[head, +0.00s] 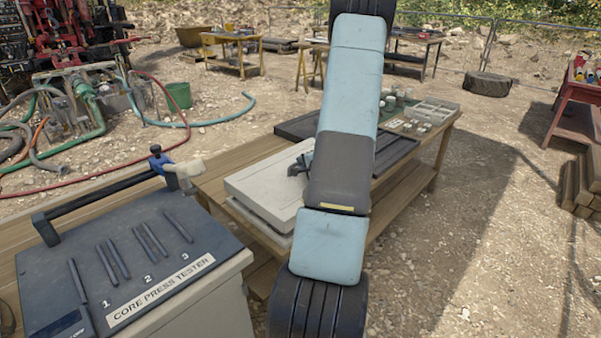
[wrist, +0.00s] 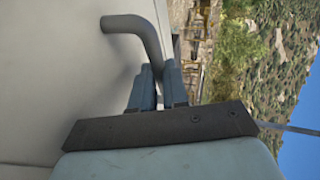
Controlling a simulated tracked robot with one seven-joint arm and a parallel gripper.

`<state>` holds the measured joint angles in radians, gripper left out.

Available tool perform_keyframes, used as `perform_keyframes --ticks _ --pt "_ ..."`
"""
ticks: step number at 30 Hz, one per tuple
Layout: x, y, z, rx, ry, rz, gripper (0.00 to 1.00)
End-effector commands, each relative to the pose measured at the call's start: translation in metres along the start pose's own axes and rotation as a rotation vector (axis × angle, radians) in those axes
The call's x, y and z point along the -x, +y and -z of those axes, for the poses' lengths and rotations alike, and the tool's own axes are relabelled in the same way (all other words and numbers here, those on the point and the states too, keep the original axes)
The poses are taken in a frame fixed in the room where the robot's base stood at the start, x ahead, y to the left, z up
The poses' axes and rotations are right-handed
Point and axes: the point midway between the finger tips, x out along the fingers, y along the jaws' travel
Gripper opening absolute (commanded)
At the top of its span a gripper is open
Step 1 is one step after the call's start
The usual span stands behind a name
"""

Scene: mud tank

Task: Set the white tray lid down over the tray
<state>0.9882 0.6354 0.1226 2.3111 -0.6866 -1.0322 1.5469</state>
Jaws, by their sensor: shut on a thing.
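The white tray lid (head: 262,187) is a pale slab over the bench in the head view, partly hidden by my arm. Its pale face (wrist: 50,75) fills the left of the wrist view, with a dark bent handle (wrist: 138,28). My gripper (wrist: 160,80) is shut on that handle; in the head view my gripper (head: 300,166) shows at the lid's right part, beside my arm. A pale edge of the tray (head: 262,232) shows just under the lid's near side. I cannot tell whether lid and tray touch all round.
The wooden bench (head: 225,165) also carries a dark flat tray (head: 300,124) and a compartment box (head: 436,111) with small pieces near it. The core press tester (head: 130,265) stands at the near left. Open gravel lies to the right.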

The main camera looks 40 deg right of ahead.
Motion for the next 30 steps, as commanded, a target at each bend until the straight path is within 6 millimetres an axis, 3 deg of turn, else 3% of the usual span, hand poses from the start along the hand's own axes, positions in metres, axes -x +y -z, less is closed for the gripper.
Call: perform_keyframes --ticks 8,16,30 --pt "-0.013 0.008 0.0 0.0 0.001 0.001 0.0" --pt "-0.022 0.035 -0.003 0.0 0.0 0.0 0.0" --pt "-0.024 0.04 -0.004 0.001 0.001 0.001 0.0"
